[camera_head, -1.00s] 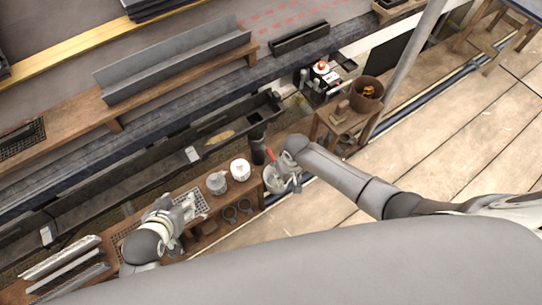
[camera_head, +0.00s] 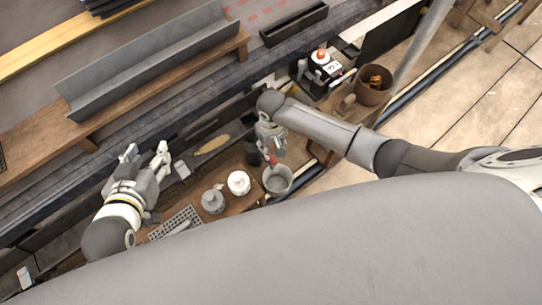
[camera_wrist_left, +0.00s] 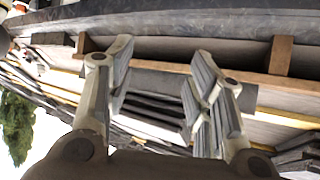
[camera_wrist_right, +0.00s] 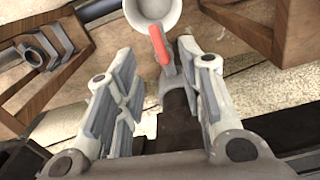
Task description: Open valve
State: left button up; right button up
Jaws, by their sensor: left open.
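The valve has a red lever handle (camera_head: 271,159). A dark pipe (camera_head: 252,155) stands beside it, and a grey bucket (camera_head: 278,181) is just in front. My right gripper (camera_head: 272,143) points down close over the valve and partly hides it. In the right wrist view my right gripper (camera_wrist_right: 158,68) is open, with the red handle (camera_wrist_right: 158,44) seen in the gap between its fingertips; I cannot tell if they touch. The bucket (camera_wrist_right: 155,12) shows beyond the handle. My left gripper (camera_head: 147,156) is open and empty near the roof edge, away from the valve.
A white can (camera_head: 238,183) and a grey can (camera_head: 213,203) stand on a wooden bench left of the bucket. A long grey gutter piece (camera_head: 150,55) lies on a plank above. A brown pot (camera_head: 374,85) stands at the right. Wooden floor (camera_head: 480,110) is clear.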

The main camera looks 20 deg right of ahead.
jog(key=b, duration=0.2)
send_over(272, 160)
notch_tip(272, 160, down, 5)
jog(key=shift+w+r, duration=0.1)
notch_tip(272, 160, down, 4)
jog(key=shift+b, duration=1.1)
pick_arm(q)
jog(key=w+d+r+t+h, duration=0.1)
jog(key=r+t+h, duration=0.1)
jog(key=r+t, duration=0.4)
jog(key=w+d+r+t+h, duration=0.1)
jog(key=r+t, duration=0.5)
jog(key=r, duration=0.7)
jog(key=shift+d+m+h, duration=0.3)
jog(key=shift+d+h, duration=0.2)
jog(key=shift+d, duration=0.15)
pick_arm(e)
jog(key=shift+f, duration=0.2)
jog(key=shift+c, duration=0.3)
